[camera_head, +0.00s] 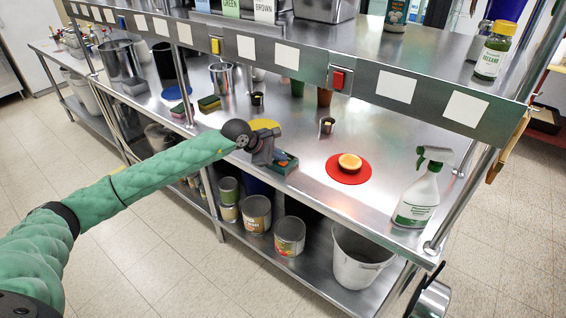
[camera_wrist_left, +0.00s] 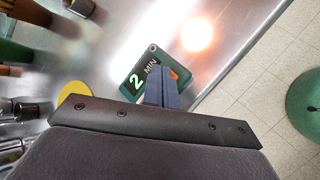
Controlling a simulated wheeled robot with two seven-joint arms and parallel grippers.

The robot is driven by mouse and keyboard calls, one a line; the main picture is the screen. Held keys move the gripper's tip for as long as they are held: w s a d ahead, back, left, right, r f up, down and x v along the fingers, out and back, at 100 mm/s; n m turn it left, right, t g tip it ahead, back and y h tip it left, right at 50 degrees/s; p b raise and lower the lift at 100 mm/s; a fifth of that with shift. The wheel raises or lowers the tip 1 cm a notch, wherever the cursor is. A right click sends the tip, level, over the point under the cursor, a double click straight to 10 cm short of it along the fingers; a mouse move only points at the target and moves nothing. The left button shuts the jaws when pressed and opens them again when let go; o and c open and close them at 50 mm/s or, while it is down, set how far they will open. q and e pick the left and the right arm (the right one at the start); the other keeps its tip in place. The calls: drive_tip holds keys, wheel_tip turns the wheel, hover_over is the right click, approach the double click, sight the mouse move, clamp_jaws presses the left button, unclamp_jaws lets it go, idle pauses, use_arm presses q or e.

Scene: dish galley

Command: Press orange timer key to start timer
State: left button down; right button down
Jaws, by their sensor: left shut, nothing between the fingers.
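The timer is a dark green block on the steel counter, with a lit "2" and "MIN" on its face in the left wrist view (camera_wrist_left: 137,80). It also shows in the head view (camera_head: 289,167), partly behind my gripper. The orange key (camera_wrist_left: 181,74) shows at the right of the timer face, partly hidden by the fingers. My left gripper (camera_head: 278,156) is shut and empty over the timer. Its blue-grey fingers (camera_wrist_left: 162,86) cover part of the face beside the orange key in the wrist view. I cannot tell whether they touch it. My right gripper is not in view.
A yellow disc (camera_head: 265,124) lies behind the gripper. A red mat (camera_head: 347,178) with an orange-topped item (camera_head: 350,162) and a spray bottle (camera_head: 418,190) stand to the right. The overhead shelf edge carries a red switch (camera_head: 338,79). Counter between timer and mat is clear.

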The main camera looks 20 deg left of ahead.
sight(280, 163)
use_arm(q)
drive_tip(key=shift+f, duration=0.25)
drive_tip(key=shift+r, duration=0.15)
idle(0.4)
drive_tip(key=shift+r, duration=0.8)
drive_tip(key=shift+r, duration=0.1)
drive_tip(key=shift+r, duration=2.4)
drive_tip(key=shift+d, duration=0.1)
